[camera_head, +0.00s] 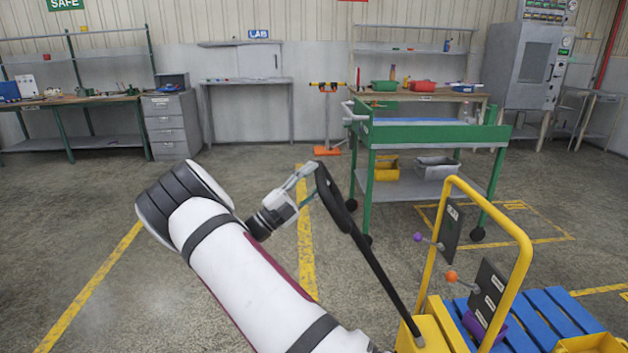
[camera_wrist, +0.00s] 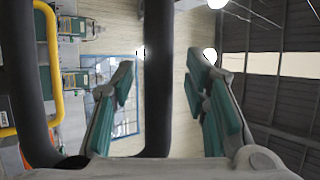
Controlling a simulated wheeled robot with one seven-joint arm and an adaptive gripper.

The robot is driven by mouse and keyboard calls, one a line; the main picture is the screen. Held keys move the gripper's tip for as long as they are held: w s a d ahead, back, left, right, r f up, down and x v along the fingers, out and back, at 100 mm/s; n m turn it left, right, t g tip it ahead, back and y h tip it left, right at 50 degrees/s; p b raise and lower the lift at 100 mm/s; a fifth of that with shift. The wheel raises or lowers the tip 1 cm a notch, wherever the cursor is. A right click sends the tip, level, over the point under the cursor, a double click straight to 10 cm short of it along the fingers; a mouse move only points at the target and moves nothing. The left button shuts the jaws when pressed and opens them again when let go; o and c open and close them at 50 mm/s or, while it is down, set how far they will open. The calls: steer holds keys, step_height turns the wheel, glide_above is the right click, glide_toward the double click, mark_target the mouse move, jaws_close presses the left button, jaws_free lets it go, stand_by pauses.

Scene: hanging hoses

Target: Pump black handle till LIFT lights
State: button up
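The black handle (camera_head: 377,270) is a long bar with a loop (camera_head: 333,187) at its top, tilted up and left from the yellow truck (camera_head: 430,330). My gripper (camera_head: 309,177) is at the left side of the loop. In the wrist view my gripper (camera_wrist: 160,65) is open, with one black bar (camera_wrist: 158,100) of the handle between its teal-padded fingers. Gaps show on both sides of the bar. Another black bar (camera_wrist: 28,80) passes outside the left finger. Two dark panels (camera_head: 452,228) (camera_head: 490,292) on the yellow frame carry small labels, too small to read; no lit lamp is clear.
A purple knob (camera_head: 418,237) and an orange knob (camera_head: 452,277) stick out left of the panels. Blue slats (camera_head: 545,310) lie behind the yellow frame (camera_head: 527,255). A green cart (camera_head: 430,138) stands beyond the handle. The floor at left is clear.

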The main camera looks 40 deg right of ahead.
mark_target(325, 195)
steer(key=s+v, duration=0.1)
steer(key=v, duration=1.1)
steer(key=shift+w, duration=0.45)
